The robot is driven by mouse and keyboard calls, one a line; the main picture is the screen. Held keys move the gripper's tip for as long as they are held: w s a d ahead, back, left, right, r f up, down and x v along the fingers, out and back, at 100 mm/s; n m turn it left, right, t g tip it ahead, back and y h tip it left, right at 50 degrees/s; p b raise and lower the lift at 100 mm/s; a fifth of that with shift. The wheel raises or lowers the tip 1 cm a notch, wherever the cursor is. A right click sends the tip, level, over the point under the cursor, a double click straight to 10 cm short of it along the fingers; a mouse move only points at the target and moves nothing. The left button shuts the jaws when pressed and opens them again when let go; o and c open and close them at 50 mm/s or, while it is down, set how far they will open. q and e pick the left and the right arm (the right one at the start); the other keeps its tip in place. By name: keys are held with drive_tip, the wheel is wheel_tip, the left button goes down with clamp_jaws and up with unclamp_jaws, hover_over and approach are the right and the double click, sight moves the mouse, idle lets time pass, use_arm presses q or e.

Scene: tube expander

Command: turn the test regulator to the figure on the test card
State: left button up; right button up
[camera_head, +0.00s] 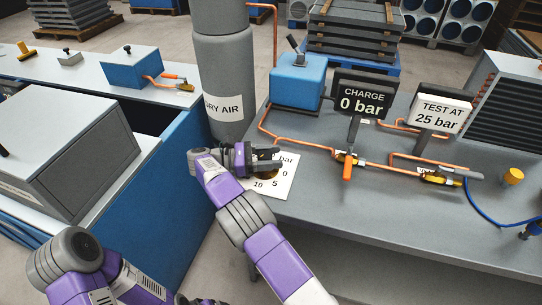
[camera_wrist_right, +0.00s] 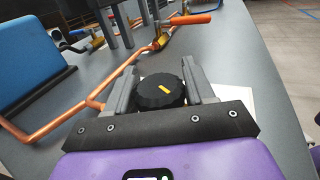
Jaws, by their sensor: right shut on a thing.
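The test regulator's black round knob (camera_wrist_right: 161,92) with a yellow mark sits between the two fingers of my right gripper (camera_wrist_right: 152,84), which is shut on it. In the head view my right gripper (camera_head: 266,160) covers most of the knob. The white scale plate (camera_head: 287,187) under it shows "bar", 0, 5 and 10; its other figures are hidden. I cannot read where the mark points on the scale. The test card (camera_head: 440,112) says "TEST AT 25 bar". My left arm shows at the lower left; its gripper fingers are out of view.
A black sign (camera_head: 361,97) reads "CHARGE 0 bar". Copper pipes (camera_head: 315,144) with an orange-handled valve (camera_head: 347,168) run behind and right of the plate. A blue box (camera_head: 297,82) stands behind, and a grey "DRY AIR" cylinder (camera_head: 222,75) at left. The bench's front is clear.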

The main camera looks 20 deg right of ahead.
drive_tip(key=shift+s+f+m+g, duration=0.15)
drive_tip(key=shift+m+g, duration=0.35)
drive_tip(key=shift+g, duration=0.4)
drive_tip(key=o, duration=1)
drive_tip(key=shift+d, duration=0.1)
drive_tip(key=shift+c, duration=0.2)
